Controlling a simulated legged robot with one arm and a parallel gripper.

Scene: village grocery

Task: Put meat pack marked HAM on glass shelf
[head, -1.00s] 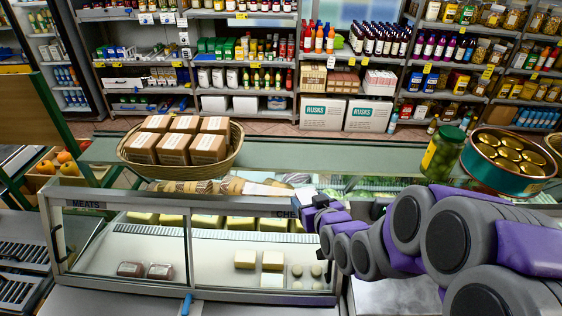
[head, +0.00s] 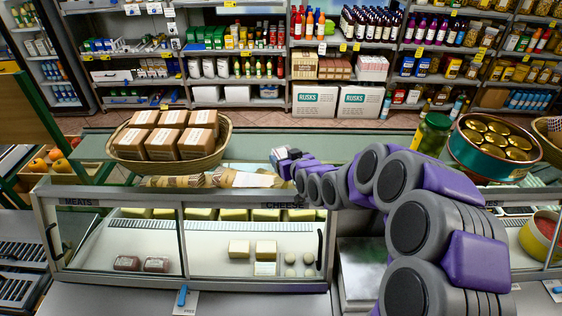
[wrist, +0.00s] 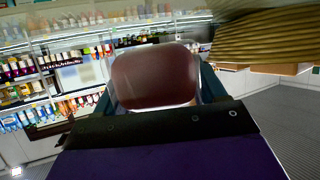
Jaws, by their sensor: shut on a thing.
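In the wrist view, a dark red-brown pack with a pale clear rim (wrist: 155,77) is held in my gripper (wrist: 158,100). Its face is blurred and no HAM marking can be read. In the head view my gripper (head: 283,160) is small, behind the top edge of the glass display case (head: 110,278), above the CHEESE side; the pack cannot be made out there. The case has a left section marked MEATS, where two dark red packs (head: 127,263) (head: 156,264) lie on the pale floor. Which surface is the glass shelf is unclear.
Cheese blocks (head: 239,249) lie in the case's middle section. A wicker basket of brown boxes (head: 190,163), a green-lidded jar (head: 431,135) and a teal tub of tins (head: 490,171) stand on the counter. Stocked shelves line the back.

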